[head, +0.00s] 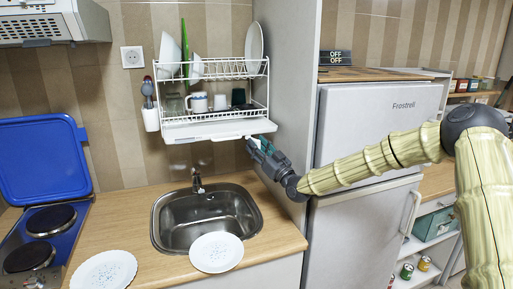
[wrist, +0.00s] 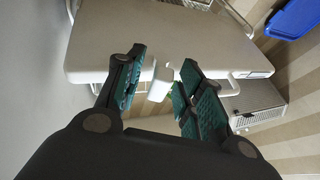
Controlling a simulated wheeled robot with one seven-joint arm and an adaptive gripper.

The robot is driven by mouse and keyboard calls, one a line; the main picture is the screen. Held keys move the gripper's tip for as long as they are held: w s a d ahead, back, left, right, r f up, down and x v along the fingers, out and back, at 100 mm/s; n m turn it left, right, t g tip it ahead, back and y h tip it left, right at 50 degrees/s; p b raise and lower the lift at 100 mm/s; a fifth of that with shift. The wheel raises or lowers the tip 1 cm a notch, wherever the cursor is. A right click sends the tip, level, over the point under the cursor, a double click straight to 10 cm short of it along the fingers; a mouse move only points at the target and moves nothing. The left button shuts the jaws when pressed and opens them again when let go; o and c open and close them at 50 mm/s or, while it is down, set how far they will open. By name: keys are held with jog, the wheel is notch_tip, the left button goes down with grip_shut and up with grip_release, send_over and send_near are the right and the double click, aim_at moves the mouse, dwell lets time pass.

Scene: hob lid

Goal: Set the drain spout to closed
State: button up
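A white drain spout (wrist: 161,78) sticks out from the front edge of the dish rack's white drip tray (wrist: 150,38). In the head view the tray (head: 205,132) hangs below the wall rack, and the spout is mostly hidden at its right end. My gripper (wrist: 155,83) has its two green-padded fingers apart, one on each side of the spout. A gap shows between the spout and each pad, so it does not look gripped. In the head view my gripper (head: 254,143) is at the tray's right front, just under its edge.
The wire rack (head: 230,68) holds plates and mugs (head: 198,102). A tall grey panel (head: 285,90) stands close to the right of my gripper, with the fridge (head: 375,130) beyond. Below are the sink (head: 170,225), two plates (head: 217,252) and the hob with its raised blue lid (head: 42,158).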

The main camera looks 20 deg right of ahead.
jog(key=v, duration=1.2)
jog(key=c, duration=0.5)
jog(key=a+r+h, duration=0.1)
jog(key=w+a+r+h, duration=0.1)
jog(key=a, duration=0.1)
jog(key=w+a+r+n+h, duration=0.1)
jog(key=shift+w+a+r+p, duration=0.1)
jog(key=shift+w+a+p, duration=0.2)
jog(key=shift+a, duration=0.1)
grip_shut()
jog(key=s+a+r+n+g+h+p, duration=0.1)
jog(key=s+a+n+g+h, duration=0.1)
jog(key=s+a+n+h, duration=0.25)
jog(key=s+a+n+g+h+p, duration=0.1)
jog(key=a+n+g+h, duration=0.1)
jog(key=a+n+h, duration=0.35)
jog(key=w+d+m+h+p, duration=0.1)
jog(key=w+d+p, duration=0.4)
jog(key=w, duration=0.5)
jog(key=shift+w+d+m+h+p, duration=0.4)
jog(key=shift+d+h, duration=0.2)
jog(key=shift+d, duration=0.15)
